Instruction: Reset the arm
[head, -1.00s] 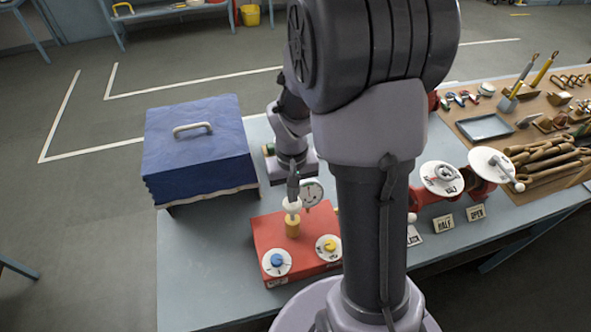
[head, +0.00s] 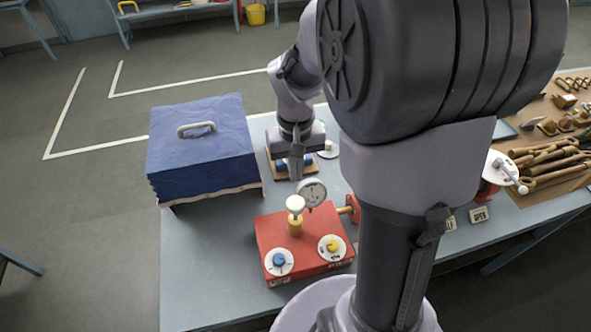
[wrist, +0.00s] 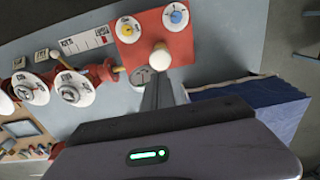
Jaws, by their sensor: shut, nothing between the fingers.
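My gripper (head: 296,165) is shut and empty. In the head view it hangs above the table, behind the red box (head: 271,240) and clear of its white-topped knob (head: 295,204). In the wrist view my gripper (wrist: 158,88) points toward the red box (wrist: 150,42) and the white knob (wrist: 160,58), with a gap that is hard to judge. The round gauge (head: 312,192) stands at the back of the red box. My arm hides part of the table to the right.
A blue lidded box (head: 199,150) stands at the left of the table (head: 200,255). Red valves with white discs (wrist: 72,88) are at the other side, partly hidden by my arm in the head view. Wooden pieces (head: 545,155) lie at the far right.

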